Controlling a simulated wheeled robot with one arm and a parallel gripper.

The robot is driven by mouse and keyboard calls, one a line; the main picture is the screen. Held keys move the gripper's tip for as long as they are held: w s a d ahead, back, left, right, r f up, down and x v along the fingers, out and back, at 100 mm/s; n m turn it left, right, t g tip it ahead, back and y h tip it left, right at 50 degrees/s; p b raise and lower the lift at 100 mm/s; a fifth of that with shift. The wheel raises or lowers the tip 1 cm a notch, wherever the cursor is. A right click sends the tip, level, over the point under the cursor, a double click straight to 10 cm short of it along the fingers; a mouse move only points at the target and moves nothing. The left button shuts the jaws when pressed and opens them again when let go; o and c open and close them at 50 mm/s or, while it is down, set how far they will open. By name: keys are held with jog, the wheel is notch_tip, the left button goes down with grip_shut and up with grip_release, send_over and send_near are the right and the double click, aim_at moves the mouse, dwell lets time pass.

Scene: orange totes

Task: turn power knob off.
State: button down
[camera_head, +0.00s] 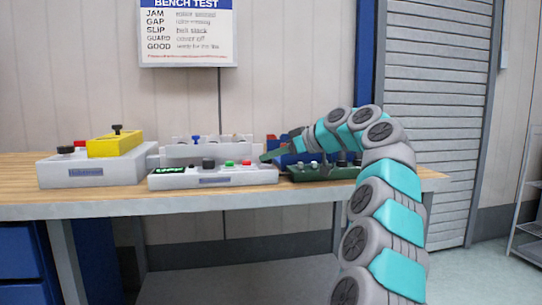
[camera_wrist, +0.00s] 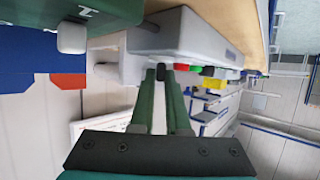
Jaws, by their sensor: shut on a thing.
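The white control box (camera_head: 210,179) sits in the middle of the bench, with a lit green display (camera_head: 170,171), a black knob (camera_head: 208,163), a green button (camera_head: 229,164) and a red button (camera_head: 247,163) on it. My gripper (camera_head: 264,157) reaches in from the right, its green fingers just right of the red button. In the wrist view my gripper (camera_wrist: 161,74) has its two fingers nearly parallel, with a small dark knob-like part (camera_wrist: 160,73) between the tips. That part is hidden in the head view. I cannot tell which way the knob is turned.
A dark green box (camera_head: 322,174) with several knobs stands right of the white box, under my arm. A grey box (camera_head: 92,171) with a yellow block (camera_head: 117,146) stands at the left. A rail-like white unit (camera_head: 205,150) is behind. The wooden bench (camera_head: 110,196) is narrow in front.

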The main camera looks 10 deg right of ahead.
jog(key=c, duration=0.9)
grip_release()
jog(key=shift+s, duration=0.1)
jog(key=v, duration=0.7)
jog(key=shift+s+d, duration=0.2)
jog(key=shift+d, duration=0.05)
jog(key=shift+r, duration=0.15)
